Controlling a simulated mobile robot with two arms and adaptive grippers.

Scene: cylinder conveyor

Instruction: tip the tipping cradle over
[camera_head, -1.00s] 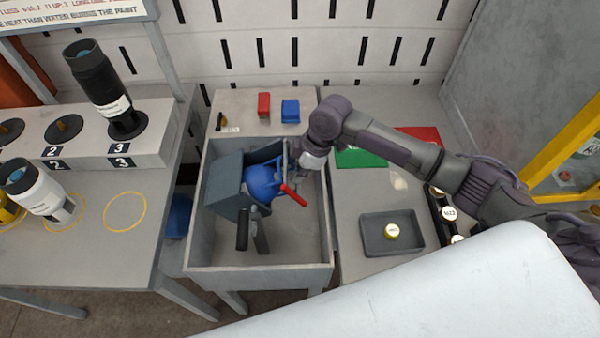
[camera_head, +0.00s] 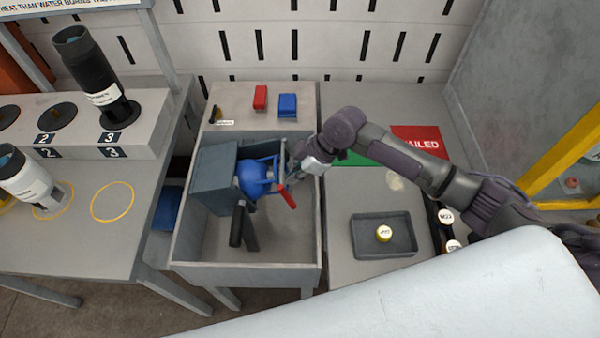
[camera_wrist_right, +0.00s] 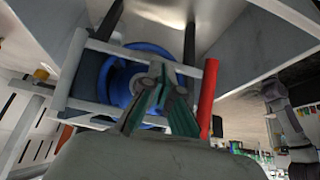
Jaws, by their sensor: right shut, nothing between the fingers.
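The tipping cradle is a grey frame (camera_head: 283,160) with a red bar (camera_head: 286,196) and a blue round part (camera_head: 255,178), inside a grey tub (camera_head: 250,274). A grey box-like part (camera_head: 213,180) sits at its left. In the right wrist view the frame's bars (camera_wrist_right: 70,72), red bar (camera_wrist_right: 207,98) and blue ring (camera_wrist_right: 118,75) lie ahead. My right gripper (camera_head: 284,180) is at the cradle's right side, shut and empty. Its fingers (camera_wrist_right: 158,72) point between the frame's side bars, over the blue part; contact is unclear. My left gripper is out of view.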

